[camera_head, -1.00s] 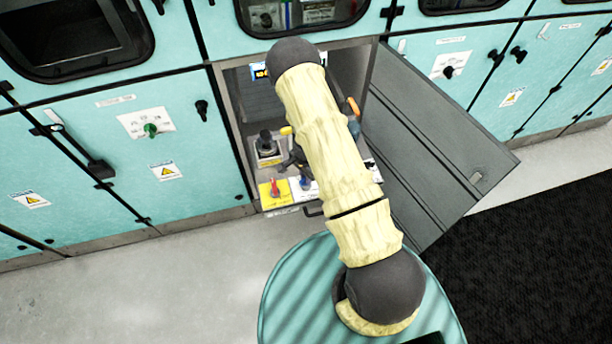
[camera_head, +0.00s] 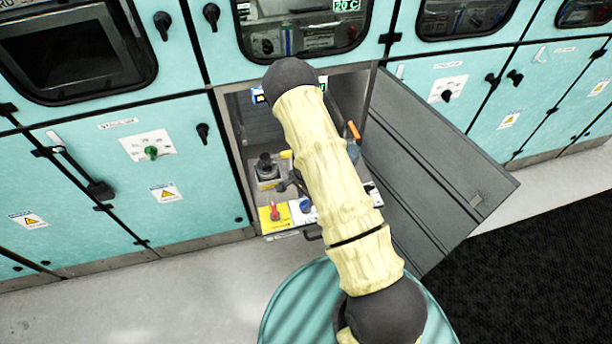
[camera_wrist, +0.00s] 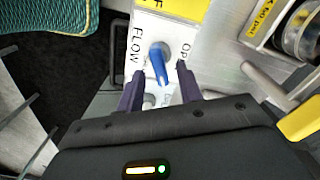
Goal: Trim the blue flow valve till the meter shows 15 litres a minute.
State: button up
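The blue flow valve (camera_wrist: 158,62) sits on a white plate marked "FLOW" and "OP…" in the wrist view. It also shows in the head view (camera_head: 306,205), low in the open cabinet bay beside my arm. My gripper (camera_wrist: 160,70) is open, its two dark fingers apart, one on each side of the valve's handle. I cannot tell whether either finger touches it. Small lit displays (camera_head: 258,96) show at the back of the bay, partly behind my arm. I cannot read a flow figure or tell which is the meter.
A red valve (camera_head: 274,211) on a yellow plate is just left of the blue one. A black-knobbed device (camera_head: 267,168) stands behind it. An orange-handled part (camera_head: 353,131) is right of my arm. The open grey door (camera_head: 430,160) hangs at the right.

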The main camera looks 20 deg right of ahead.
aim_at(306, 201)
notch_tip(306, 201, up, 16)
jog(key=shift+f+b, duration=0.25)
jog(key=shift+b, duration=0.05)
jog(key=shift+r, duration=0.1)
dwell(0.4)
jog(key=s+r+n+t, duration=0.2)
jog(key=s+r+n, duration=1)
jog(key=s+r, duration=0.3)
jog(key=shift+s+r+n+t, duration=0.15)
jog(key=shift+r+n+t, duration=0.15)
jog(key=shift+r, duration=0.65)
dwell(2.9)
